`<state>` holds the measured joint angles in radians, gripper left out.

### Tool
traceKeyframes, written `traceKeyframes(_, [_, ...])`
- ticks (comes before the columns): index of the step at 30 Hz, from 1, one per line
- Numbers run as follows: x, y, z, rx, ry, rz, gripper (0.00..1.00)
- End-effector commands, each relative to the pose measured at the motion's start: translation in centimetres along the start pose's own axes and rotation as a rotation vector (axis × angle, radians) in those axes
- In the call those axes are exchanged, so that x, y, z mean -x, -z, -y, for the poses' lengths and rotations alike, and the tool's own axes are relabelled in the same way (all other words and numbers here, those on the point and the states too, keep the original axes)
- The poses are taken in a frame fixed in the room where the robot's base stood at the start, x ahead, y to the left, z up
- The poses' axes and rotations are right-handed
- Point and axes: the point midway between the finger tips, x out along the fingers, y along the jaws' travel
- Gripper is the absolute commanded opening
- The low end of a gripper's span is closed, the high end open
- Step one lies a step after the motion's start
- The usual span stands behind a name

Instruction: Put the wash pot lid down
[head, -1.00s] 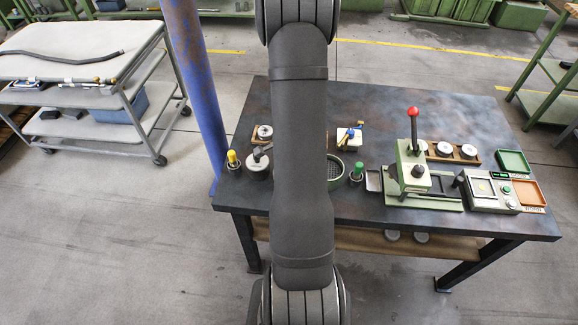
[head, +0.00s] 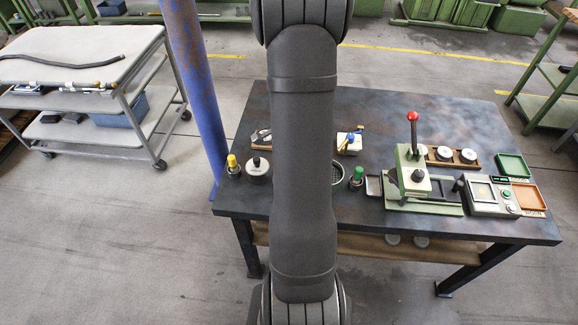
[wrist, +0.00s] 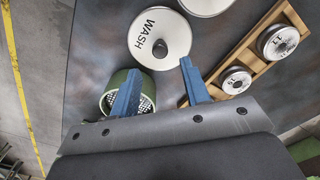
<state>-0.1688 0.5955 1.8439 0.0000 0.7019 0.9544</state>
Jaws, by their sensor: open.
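The wash pot lid (wrist: 146,31) is a pale disc marked WASH with a dark knob (wrist: 160,49) in its middle. It lies flat in the wrist view; in the head view my arm seems to hide it. My gripper (wrist: 160,66) has two blue fingers spread apart, with nothing between them. The knob shows just past the fingertips, between their lines, and apart from both. A green pot (wrist: 107,100) with a mesh inside stands open beside the lid, partly behind the left finger. It peeks out right of my arm in the head view (head: 339,174).
Another pale round top (wrist: 207,4) is close beyond the lid. A wooden rack (wrist: 258,67) with marked discs is at right. Yellow-capped (head: 233,165) and green-capped (head: 356,177) bottles stand near the table's front. A green press (head: 411,172) stands further right.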

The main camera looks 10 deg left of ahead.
Motion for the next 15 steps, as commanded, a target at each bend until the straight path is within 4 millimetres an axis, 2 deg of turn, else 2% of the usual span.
traceKeyframes(1, [1.1,0.1,0.1,0.000,0.004,-0.003,0.43])
traceKeyframes(6, [3.6,0.1,0.1,0.000,0.003,-0.002,0.43])
traceKeyframes(10, [4.6,0.0,0.0,0.000,0.001,-0.001,0.43])
traceKeyframes(15, [5.0,0.0,0.0,0.000,0.000,0.000,0.43])
